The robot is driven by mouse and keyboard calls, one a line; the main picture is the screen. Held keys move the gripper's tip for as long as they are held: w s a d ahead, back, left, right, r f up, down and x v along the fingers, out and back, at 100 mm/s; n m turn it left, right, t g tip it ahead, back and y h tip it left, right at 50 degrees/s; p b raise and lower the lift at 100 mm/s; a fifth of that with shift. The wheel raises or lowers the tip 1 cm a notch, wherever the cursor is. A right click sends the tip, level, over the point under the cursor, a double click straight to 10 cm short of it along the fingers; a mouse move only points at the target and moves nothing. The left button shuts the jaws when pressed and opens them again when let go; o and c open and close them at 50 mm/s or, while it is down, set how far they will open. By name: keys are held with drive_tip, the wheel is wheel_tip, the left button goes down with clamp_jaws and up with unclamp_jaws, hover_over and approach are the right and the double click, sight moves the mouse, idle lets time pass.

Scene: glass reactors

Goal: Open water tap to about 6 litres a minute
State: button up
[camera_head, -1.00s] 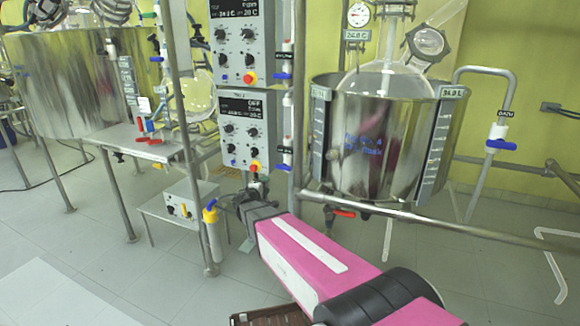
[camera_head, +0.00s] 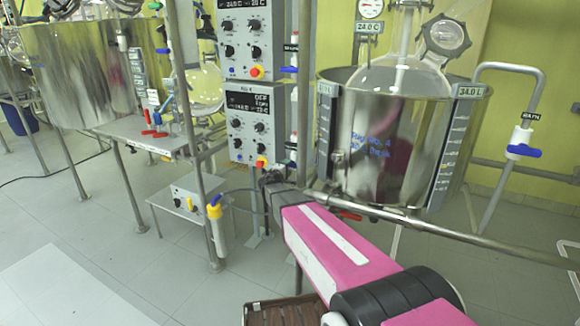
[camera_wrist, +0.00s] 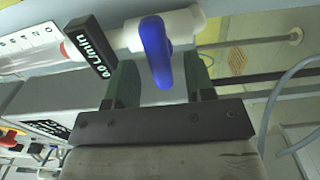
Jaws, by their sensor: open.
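In the wrist view a white tap body with a blue lever handle (camera_wrist: 155,48) lies just beyond my gripper (camera_wrist: 161,84). My gripper's two dark green fingers are apart, one on each side of the handle. The handle's lower end reaches between the fingers, with gaps on both sides.
Control boxes (camera_head: 250,122) stand left of the tube column. A steel rail (camera_head: 440,228) runs close to my arm, in front of the steel reactor bath (camera_head: 345,140). A low shelf box (camera_head: 184,202) stands left.

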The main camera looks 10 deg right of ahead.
drive_tip(key=shift+x, duration=1.45)
drive_tip(key=c, duration=0.8)
drive_tip(key=shift+n, duration=0.4)
drive_tip(key=n, duration=0.5)
drive_tip(key=shift+n, duration=0.3)
drive_tip(key=n, duration=0.5)
drive_tip(key=shift+n, duration=0.4)
